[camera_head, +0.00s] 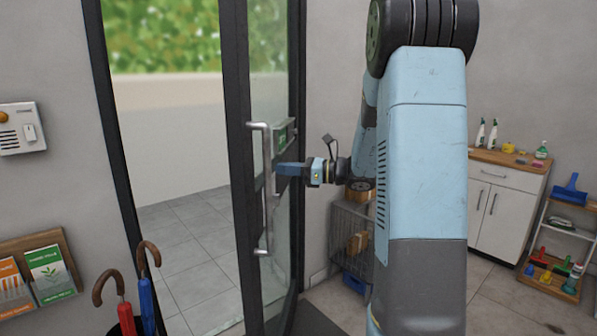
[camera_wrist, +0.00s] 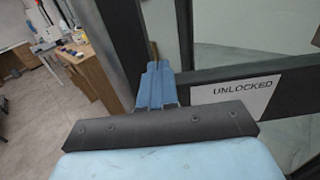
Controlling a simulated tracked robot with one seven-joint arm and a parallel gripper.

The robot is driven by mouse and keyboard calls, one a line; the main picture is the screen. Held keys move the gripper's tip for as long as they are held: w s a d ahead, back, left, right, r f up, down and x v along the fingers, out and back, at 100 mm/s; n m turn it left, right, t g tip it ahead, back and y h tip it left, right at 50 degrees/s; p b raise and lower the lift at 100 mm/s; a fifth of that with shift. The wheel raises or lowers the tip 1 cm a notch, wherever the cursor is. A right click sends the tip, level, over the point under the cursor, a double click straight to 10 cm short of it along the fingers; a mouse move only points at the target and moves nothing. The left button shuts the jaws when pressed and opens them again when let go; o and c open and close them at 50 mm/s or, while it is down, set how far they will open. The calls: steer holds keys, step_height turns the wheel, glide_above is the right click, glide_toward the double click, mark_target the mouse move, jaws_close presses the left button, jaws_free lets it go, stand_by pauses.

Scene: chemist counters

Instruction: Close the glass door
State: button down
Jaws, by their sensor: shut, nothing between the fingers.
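The glass door (camera_head: 282,98), dark-framed with a glass pane, stands ajar at an angle on the right side of the doorway in the head view. A silver vertical pull handle (camera_head: 264,190) is on its near edge. My gripper (camera_head: 279,168) is shut and empty, with its blue fingers pointing left beside the handle. In the wrist view the blue fingers (camera_wrist: 155,78) are together in front of a dark frame bar. A white sign reading "UNLOCKED" (camera_wrist: 243,98) is to their right. I cannot tell whether the fingers touch the door or handle.
An umbrella stand (camera_head: 125,326) with red and blue umbrellas is at the lower left, near the doorway. A wire cage (camera_head: 350,240) stands behind my arm. A white cabinet (camera_head: 500,205) and a small shelf (camera_head: 553,270) are at the right. The doorway floor (camera_head: 185,245) is clear.

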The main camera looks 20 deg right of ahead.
steer(key=x, duration=0.7)
